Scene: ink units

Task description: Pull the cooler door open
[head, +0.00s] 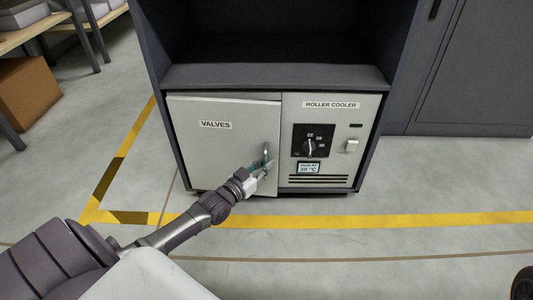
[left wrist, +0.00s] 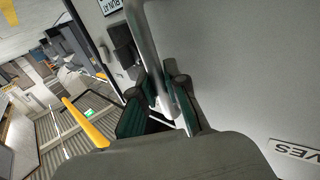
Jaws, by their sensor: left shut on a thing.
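The cooler door (head: 216,150) is a pale grey panel marked VALVES on the left of the cabinet front. Its right edge seems to stand slightly proud of the frame, as if barely ajar. A metal bar handle (head: 266,154) is upright near that edge. My left gripper (head: 262,168) reaches in from the lower left and is shut on the handle. In the left wrist view, the dark green fingers (left wrist: 158,105) close around the handle bar (left wrist: 150,50), with the door face (left wrist: 235,75) to the right. My right gripper is not in view.
The fixed ROLLER COOLER panel (head: 327,132) with a dial and small display is right of the door. An open dark shelf is above. Grey floor with yellow tape (head: 400,221) lies clear in front. A cardboard box (head: 28,93) stands far left.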

